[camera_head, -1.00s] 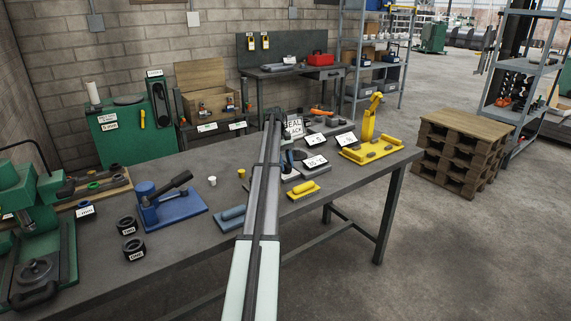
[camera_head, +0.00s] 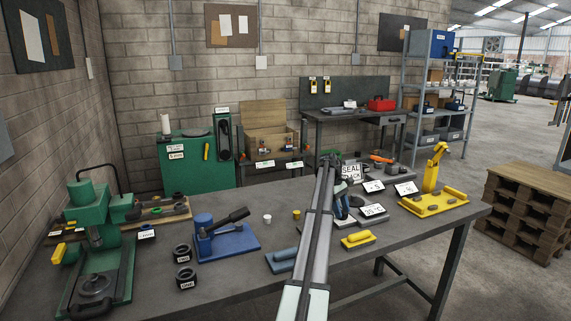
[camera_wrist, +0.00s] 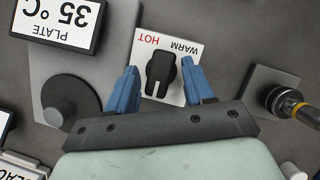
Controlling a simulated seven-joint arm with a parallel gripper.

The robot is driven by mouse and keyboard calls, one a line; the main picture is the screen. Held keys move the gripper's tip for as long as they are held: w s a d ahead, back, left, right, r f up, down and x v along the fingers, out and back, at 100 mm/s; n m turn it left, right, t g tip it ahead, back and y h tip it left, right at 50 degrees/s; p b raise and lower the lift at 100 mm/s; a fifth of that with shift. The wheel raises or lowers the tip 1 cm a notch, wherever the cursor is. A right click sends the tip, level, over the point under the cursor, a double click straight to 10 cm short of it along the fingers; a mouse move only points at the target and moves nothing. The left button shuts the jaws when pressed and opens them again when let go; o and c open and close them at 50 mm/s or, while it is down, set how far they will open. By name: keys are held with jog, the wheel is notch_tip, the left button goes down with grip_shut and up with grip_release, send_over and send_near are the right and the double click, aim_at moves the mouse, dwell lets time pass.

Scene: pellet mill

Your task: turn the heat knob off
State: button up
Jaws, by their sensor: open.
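The heat knob (camera_wrist: 160,75) is black with a white mark and sits on a white plate (camera_wrist: 173,38). The plate's words HOT and WARM appear upside down in the wrist view. The knob lies between the two blue fingers of my gripper (camera_wrist: 161,88). The gripper is open, with a gap on each side of the knob. I cannot tell how far the fingers are above the plate. In the head view the knob is hidden among the items around my arm's end.
A sign reading 35 °C (camera_wrist: 60,22) and a grey round post (camera_wrist: 62,105) lie left of the knob. A black-and-yellow tool (camera_wrist: 290,103) stands right. On the bench are a yellow stand (camera_head: 434,200), a blue press (camera_head: 222,240) and a SEAL sign (camera_head: 351,172).

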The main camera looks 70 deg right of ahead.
jog(key=n, duration=0.1)
jog(key=n+h, duration=0.1)
jog(key=n, duration=0.1)
jog(key=n+h, duration=0.1)
jog(key=n, duration=0.1)
jog(key=shift+a, duration=0.3)
jog(key=n+h, duration=0.1)
jog(key=n, duration=0.1)
jog(key=n+h, duration=0.1)
jog(key=n, duration=0.2)
jog(key=shift+a+n, duration=0.1)
jog(key=shift+n, duration=0.2)
jog(key=v, duration=1.4)
jog(key=w+d+r+m+t+h, duration=0.1)
jog(key=w+d+m+t+h, duration=0.15)
jog(key=m, duration=0.95)
jog(key=w+d+r+m+t+h, duration=0.2)
jog(key=d+m+h, duration=0.15)
jog(key=m, duration=0.75)
jog(key=w+a+r+m+t+h, duration=0.1)
jog(key=w+a+r, duration=0.1)
jog(key=w+a, duration=0.2)
jog(key=w+a+r+m+t+h, duration=0.1)
jog(key=w+a, duration=0.3)
jog(key=w, duration=0.5)
jog(key=shift+w+a+r+m+t, duration=0.2)
jog(key=shift+r+m+t, duration=0.15)
jog(key=shift+m+t, duration=0.4)
